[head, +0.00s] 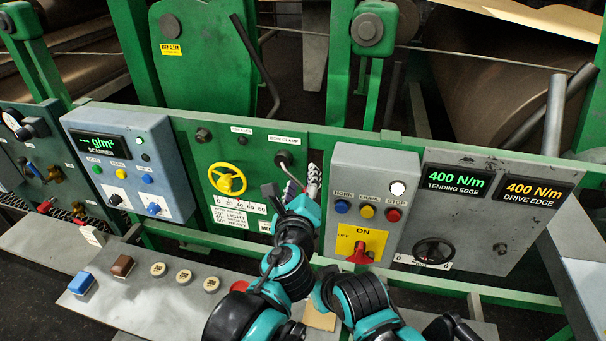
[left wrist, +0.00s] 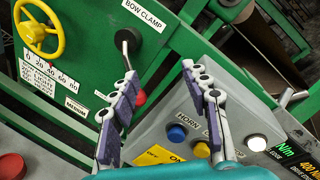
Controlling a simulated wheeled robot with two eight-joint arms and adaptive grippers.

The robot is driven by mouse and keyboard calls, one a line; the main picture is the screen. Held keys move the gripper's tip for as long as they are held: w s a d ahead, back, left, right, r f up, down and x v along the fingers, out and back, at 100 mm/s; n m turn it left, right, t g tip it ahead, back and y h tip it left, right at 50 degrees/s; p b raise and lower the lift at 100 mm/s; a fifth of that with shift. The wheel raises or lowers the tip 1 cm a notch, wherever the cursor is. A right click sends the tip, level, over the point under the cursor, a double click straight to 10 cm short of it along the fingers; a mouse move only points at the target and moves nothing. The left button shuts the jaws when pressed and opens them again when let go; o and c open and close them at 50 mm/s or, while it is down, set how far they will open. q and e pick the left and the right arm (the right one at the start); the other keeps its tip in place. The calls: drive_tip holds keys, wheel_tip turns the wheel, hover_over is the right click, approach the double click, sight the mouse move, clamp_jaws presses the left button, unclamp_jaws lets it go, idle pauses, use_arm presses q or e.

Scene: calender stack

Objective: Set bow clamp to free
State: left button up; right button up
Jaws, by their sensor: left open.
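The bow clamp (head: 283,158) is a dark round hub with a thin metal lever on the green panel. In the left wrist view its hub (left wrist: 128,38) sits under the BOW CLAMP label, and its lever hangs down behind one finger. A red knob (left wrist: 140,97) shows beside that finger, apparently at the lever's end. My left gripper (head: 303,182) is at the panel just below and right of the hub. In the left wrist view its purple-padded fingers (left wrist: 163,108) are spread, with the knob in the gap, nearer the left finger. Contact is unclear. My right gripper is not visible.
A grey box with HORN, CRAWL and STOP buttons (head: 367,211) and a red ON/OFF switch (head: 361,252) stands close right of my left gripper. A yellow handwheel (head: 227,179) is left of the clamp. My right arm's links fill the lower middle.

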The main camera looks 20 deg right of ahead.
use_arm(q)
drive_tip(key=shift+s+a, duration=0.1)
drive_tip(key=shift+s, duration=0.05)
idle(0.4)
drive_tip(key=a+f+n+g+y+b, duration=0.1)
drive_tip(key=a+f+n+y, duration=0.1)
drive_tip(key=a+f+n, duration=0.5)
drive_tip(key=s+a+f+n+g+y+b, duration=0.1)
drive_tip(key=a+n+y, duration=0.3)
drive_tip(key=a, duration=0.7)
drive_tip(key=a+f+n+g+y+b, duration=0.1)
drive_tip(key=a+f+n, duration=0.3)
drive_tip(key=a+n, duration=0.4)
drive_tip(key=s+a+f+n+g+b, duration=0.2)
drive_tip(key=s+a+f+n+g, duration=0.2)
drive_tip(key=s+a+f+n, duration=0.7)
drive_tip(key=shift+s+f+n+g, duration=0.3)
drive_tip(key=shift+s+f+n, duration=0.35)
drive_tip(key=shift+s+n, duration=0.3)
